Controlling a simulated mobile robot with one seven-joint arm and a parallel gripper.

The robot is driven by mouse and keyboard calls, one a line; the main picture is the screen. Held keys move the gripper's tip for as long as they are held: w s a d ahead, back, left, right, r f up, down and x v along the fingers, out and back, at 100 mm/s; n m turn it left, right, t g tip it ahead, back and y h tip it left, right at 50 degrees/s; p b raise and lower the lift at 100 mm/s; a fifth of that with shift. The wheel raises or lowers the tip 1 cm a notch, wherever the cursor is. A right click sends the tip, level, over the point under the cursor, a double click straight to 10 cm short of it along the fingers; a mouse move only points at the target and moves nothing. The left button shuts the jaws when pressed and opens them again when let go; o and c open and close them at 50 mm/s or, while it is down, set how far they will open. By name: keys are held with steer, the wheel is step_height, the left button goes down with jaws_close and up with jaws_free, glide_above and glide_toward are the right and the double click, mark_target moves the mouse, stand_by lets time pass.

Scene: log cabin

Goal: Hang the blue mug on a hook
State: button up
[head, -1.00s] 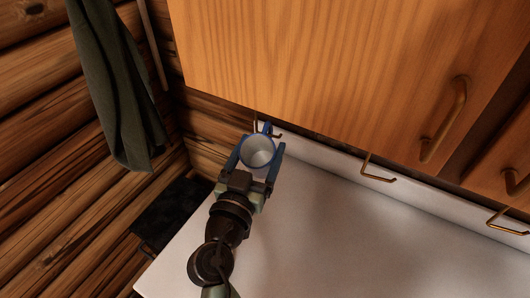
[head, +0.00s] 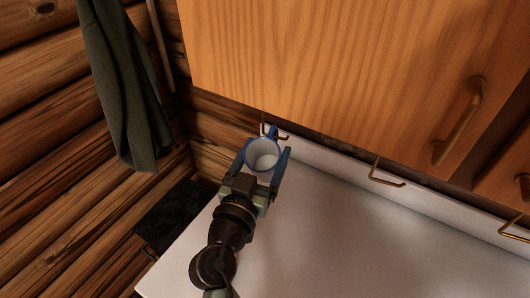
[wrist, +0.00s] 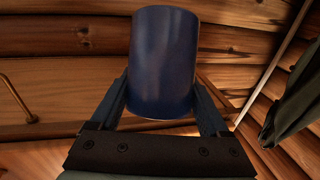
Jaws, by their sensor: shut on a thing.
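The blue mug (head: 263,153) is held upright with its pale inside facing up; its blue outer wall fills the middle of the wrist view (wrist: 163,62). My gripper (head: 263,160) is shut on its body, one finger on each side. The mug's handle (head: 273,132) points away from my gripper, toward the cabinet. A thin hook (head: 284,137) under the cabinet's left end is right by the handle. I cannot tell whether the handle is around the hook or only beside it. Two more brass hooks, a middle one (head: 388,182) and a right one (head: 514,232), are empty.
The wooden cabinet (head: 330,70) with a bar handle (head: 459,122) hangs over the white counter (head: 330,235). A dark green cloth (head: 122,95) hangs by the log wall (head: 60,190) on the left. The counter surface in view is clear.

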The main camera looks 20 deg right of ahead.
steer(key=shift+f+b, duration=0.65)
steer(key=shift+b, duration=0.3)
steer(key=o, duration=1.4)
steer(key=shift+o, duration=0.7)
steer(key=shift+s, duration=0.1)
steer(key=b+v, duration=0.5)
steer(key=v, duration=0.7)
steer(key=shift+s+a, duration=0.3)
steer(key=shift+w+r, duration=0.1)
steer(key=shift+r, duration=0.05)
